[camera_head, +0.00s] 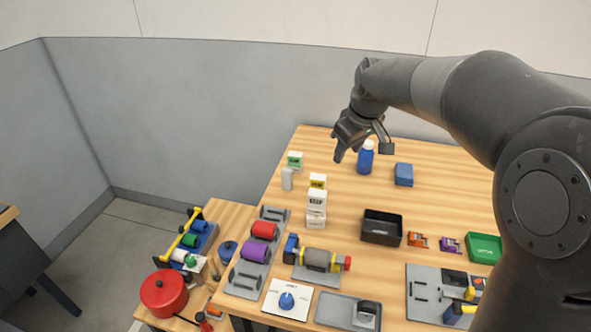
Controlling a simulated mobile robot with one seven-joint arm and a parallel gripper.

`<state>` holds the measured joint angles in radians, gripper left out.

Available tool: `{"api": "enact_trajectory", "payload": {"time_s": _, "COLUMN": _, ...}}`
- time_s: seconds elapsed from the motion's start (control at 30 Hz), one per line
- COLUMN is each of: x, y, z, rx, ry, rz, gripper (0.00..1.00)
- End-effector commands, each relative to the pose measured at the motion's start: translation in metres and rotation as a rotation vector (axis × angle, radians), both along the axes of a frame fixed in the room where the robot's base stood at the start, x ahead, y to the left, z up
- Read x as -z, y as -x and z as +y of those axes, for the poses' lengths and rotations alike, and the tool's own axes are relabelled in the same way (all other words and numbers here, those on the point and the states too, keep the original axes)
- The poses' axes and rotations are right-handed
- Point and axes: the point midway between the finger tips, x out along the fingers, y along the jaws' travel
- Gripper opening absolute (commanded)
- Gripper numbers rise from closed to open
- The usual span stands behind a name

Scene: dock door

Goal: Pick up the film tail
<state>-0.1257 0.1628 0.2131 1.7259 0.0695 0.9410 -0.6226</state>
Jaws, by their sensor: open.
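I cannot make out a film tail for certain. A grey roll with yellow bands and a red end (320,260) lies on a grey base near the front of the table, with a blue block at its left end. A red roll (264,230) and a purple roll (255,250) sit on a grey rack to its left. Any loose film end on these is too small to tell. My gripper (347,152) is open and empty above the back of the table, close to the blue bottle (365,160) in the picture and well away from the rolls.
The wooden table (440,165) holds stacked small boxes (316,205), a black bin (381,228), a green tray (484,247), a blue block (403,174) and a dial panel (287,300). A lower table at left holds a red pot (164,293). The back right is mostly clear.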

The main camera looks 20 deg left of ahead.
Motion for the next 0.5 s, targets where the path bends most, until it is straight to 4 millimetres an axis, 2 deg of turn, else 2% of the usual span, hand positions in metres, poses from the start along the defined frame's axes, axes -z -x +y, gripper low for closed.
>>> {"api": "enact_trajectory", "payload": {"time_s": 0.03, "x": 0.011, "y": -0.014, "z": 0.015, "rx": -0.044, "ry": -0.005, "rz": 0.011, "gripper": 0.45}}
{"api": "enact_trajectory", "payload": {"time_s": 0.2, "x": 0.043, "y": -0.053, "z": 0.06, "rx": -0.191, "ry": -0.026, "rz": 0.033, "gripper": 0.45}}
{"api": "enact_trajectory", "payload": {"time_s": 0.5, "x": 0.107, "y": -0.103, "z": 0.131, "rx": -0.411, "ry": -0.085, "rz": 0.055, "gripper": 0.45}}
